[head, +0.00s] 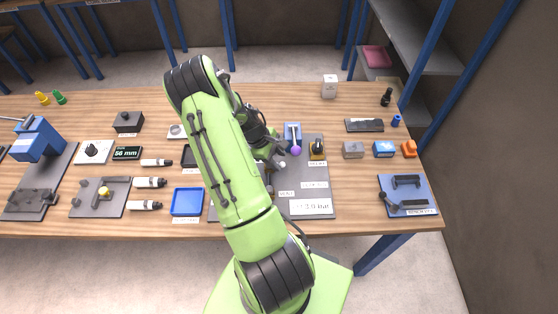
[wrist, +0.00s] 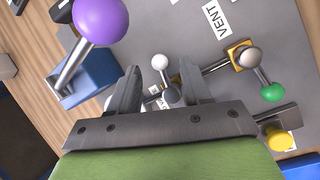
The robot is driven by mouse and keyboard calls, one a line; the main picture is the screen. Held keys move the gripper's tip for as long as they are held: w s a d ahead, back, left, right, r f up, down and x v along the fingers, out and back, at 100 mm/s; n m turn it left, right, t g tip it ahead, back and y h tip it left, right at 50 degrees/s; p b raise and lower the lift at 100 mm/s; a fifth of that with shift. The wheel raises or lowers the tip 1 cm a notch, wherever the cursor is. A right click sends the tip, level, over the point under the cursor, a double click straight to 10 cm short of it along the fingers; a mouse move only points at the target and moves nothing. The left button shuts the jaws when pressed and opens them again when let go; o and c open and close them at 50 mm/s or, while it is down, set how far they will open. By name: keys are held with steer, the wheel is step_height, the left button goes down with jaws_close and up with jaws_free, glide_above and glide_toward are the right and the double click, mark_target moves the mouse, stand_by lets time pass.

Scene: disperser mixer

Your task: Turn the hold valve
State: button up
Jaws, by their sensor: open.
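My gripper (wrist: 160,82) is open over the grey panel (wrist: 210,60). A small lever with a white ball end (wrist: 172,95) shows between and beyond its fingers; I cannot tell whether they touch it. A label by this lever is partly hidden, so I cannot confirm it is the hold valve. A lever with a green ball (wrist: 272,92) on a yellow base stands to the right, by a VENT label (wrist: 216,18). A purple-ball lever (wrist: 101,20) on a blue base is at upper left. In the head view my arm hides much of the panel (head: 322,185).
A yellow knob (wrist: 279,139) is at lower right in the wrist view. In the head view, a blue tray (head: 187,214) lies left of the panel. A blue plate with black handles (head: 392,205) is at the right.

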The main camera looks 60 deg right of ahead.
steer(key=shift+x, duration=1.1)
jaws_close()
